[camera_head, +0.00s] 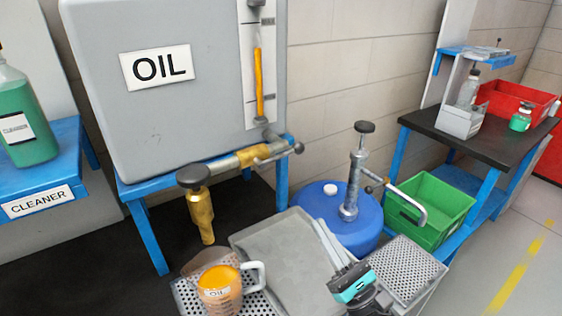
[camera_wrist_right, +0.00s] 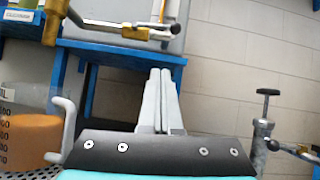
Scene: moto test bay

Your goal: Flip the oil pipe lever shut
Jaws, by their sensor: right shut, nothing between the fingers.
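The brass oil pipe (camera_head: 222,165) comes out below the grey OIL tank (camera_head: 205,105), with a dark round knob and a downward spout at its left end. Its silver lever (camera_head: 280,153) sticks out to the right and ends in a round tip. The lever also shows at the top of the right wrist view (camera_wrist_right: 140,33). My right gripper (camera_head: 322,226) is shut and empty, over the grey tray, below and right of the lever and apart from it. Its two pale fingers lie together in the right wrist view (camera_wrist_right: 160,74). My left gripper is out of view.
A jug (camera_head: 219,292) of orange oil stands on a perforated grate below the spout. A blue drum (camera_head: 345,234) with a metal hand pump (camera_head: 352,180) stands right of the lever. A green crate (camera_head: 430,209) is farther right.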

